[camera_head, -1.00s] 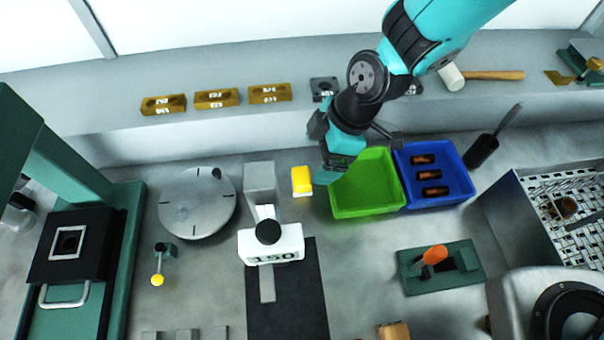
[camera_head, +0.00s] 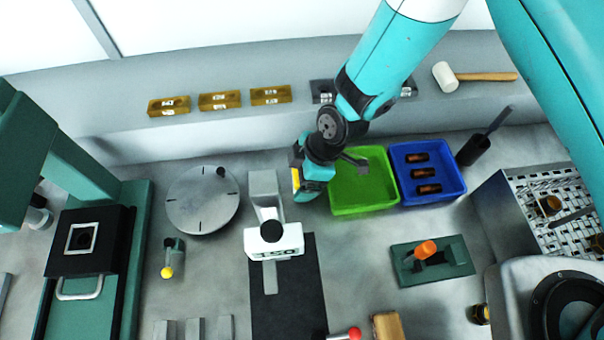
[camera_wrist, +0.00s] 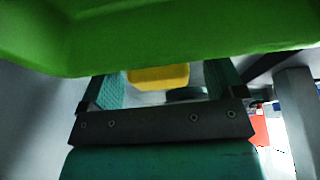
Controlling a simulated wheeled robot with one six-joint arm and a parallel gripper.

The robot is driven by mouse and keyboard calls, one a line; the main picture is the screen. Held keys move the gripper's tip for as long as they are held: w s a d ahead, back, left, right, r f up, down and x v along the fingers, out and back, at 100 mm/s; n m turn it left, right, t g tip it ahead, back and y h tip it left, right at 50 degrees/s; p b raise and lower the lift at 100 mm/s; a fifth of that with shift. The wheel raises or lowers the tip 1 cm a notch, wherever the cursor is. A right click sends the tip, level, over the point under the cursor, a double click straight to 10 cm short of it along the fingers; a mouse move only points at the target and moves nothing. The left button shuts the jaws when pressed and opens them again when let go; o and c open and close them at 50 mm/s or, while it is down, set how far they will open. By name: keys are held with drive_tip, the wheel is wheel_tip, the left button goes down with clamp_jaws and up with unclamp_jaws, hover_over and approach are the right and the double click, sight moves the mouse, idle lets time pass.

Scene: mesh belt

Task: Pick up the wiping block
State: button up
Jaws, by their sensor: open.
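The wiping block, which I take to be the small yellow block with a white face (camera_head: 295,180), is mostly hidden behind my gripper (camera_head: 309,190) in the head view. It stands just left of the green bin (camera_head: 362,204). In the wrist view the yellow block (camera_wrist: 158,78) shows in the gap between the two teal fingers of my gripper (camera_wrist: 163,88). The fingers are apart and the block looks unclamped. The green bin's wall (camera_wrist: 150,45) crosses the top of the wrist view and hides part of the scene.
A blue bin (camera_head: 464,195) with brown cylinders stands right of the green bin. A white box labelled 150 (camera_head: 258,244) on a grey stand is close at the lower left of my gripper. A round metal disc (camera_head: 203,200) lies farther left.

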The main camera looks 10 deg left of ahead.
drive_tip(key=c, duration=1)
drive_tip(key=shift+r, duration=0.1)
wheel_tip(320, 180, up, 20)
drive_tip(key=b, duration=0.4)
